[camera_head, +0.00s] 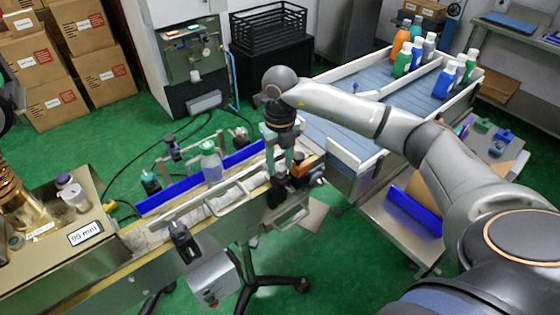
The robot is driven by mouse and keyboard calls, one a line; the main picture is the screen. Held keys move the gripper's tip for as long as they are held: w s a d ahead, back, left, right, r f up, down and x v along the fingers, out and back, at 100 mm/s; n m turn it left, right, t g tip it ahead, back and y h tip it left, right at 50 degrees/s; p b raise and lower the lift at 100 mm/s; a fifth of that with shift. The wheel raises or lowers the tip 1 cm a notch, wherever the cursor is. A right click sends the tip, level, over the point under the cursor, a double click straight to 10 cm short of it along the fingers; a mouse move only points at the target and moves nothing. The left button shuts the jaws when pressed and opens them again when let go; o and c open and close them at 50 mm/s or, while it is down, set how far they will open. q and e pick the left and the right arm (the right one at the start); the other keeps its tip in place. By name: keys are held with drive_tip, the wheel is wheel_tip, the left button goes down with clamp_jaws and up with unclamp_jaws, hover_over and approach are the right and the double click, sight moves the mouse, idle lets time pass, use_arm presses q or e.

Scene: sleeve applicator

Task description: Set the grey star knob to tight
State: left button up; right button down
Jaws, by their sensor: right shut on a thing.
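My right arm reaches in from the right, and its right gripper (279,168) points down at the right end of the conveyor (128,238). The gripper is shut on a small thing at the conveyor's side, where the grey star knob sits. The knob is mostly hidden by the fingers, so its setting cannot be read. A dark bracket (277,192) is just below the fingertips, and an orange-topped part (299,164) is close on the right. My left gripper is not in view.
A pale green-capped bottle (211,162) stands on the conveyor beside a blue guide rail (165,196). Dark clamp knobs (184,241) stick out along the conveyor. A blue-grey table (335,128) holds several coloured bottles (401,60) at the back right. Green floor lies open at the left.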

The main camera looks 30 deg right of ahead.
sight(280, 167)
drive_tip(key=shift+m, duration=0.3)
drive_tip(key=shift+c, duration=2)
unclamp_jaws()
wheel_tip(280, 167, up, 13)
drive_tip(key=b, duration=0.1)
drive_tip(key=shift+f, duration=0.2)
